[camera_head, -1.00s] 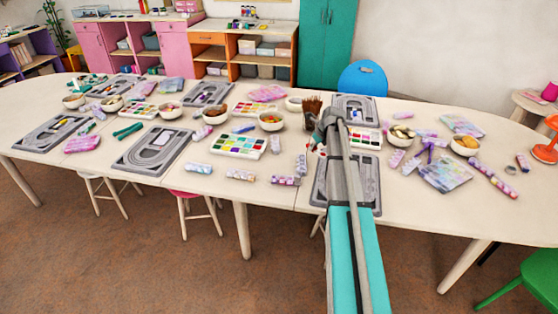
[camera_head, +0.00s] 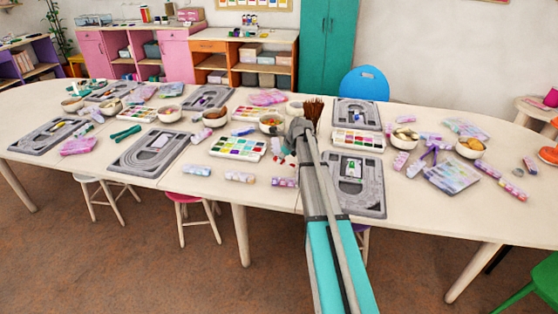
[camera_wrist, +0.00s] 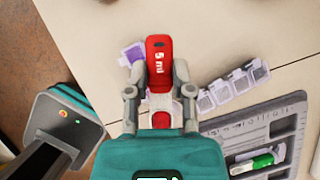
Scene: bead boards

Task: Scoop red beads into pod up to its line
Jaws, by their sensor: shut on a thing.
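My gripper (camera_wrist: 158,92) is shut on a red scoop (camera_wrist: 158,58) marked "5 ml", which sticks out beyond the fingers in the wrist view. In the head view my gripper (camera_head: 299,128) is above the table beside a white bowl (camera_head: 271,119) of mixed-looking contents. The scoop's bowl and anything in it cannot be made out. A small pale container with a green part (camera_wrist: 262,160) lies on a grey bead board (camera_wrist: 290,122) in the wrist view; I cannot tell whether it is the pod. No fill line can be read. I cannot pick out the red beads.
A row of small lidded compartments (camera_wrist: 233,87) lies near the board. A bare strip of tabletop (camera_head: 240,197) runs along the front.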

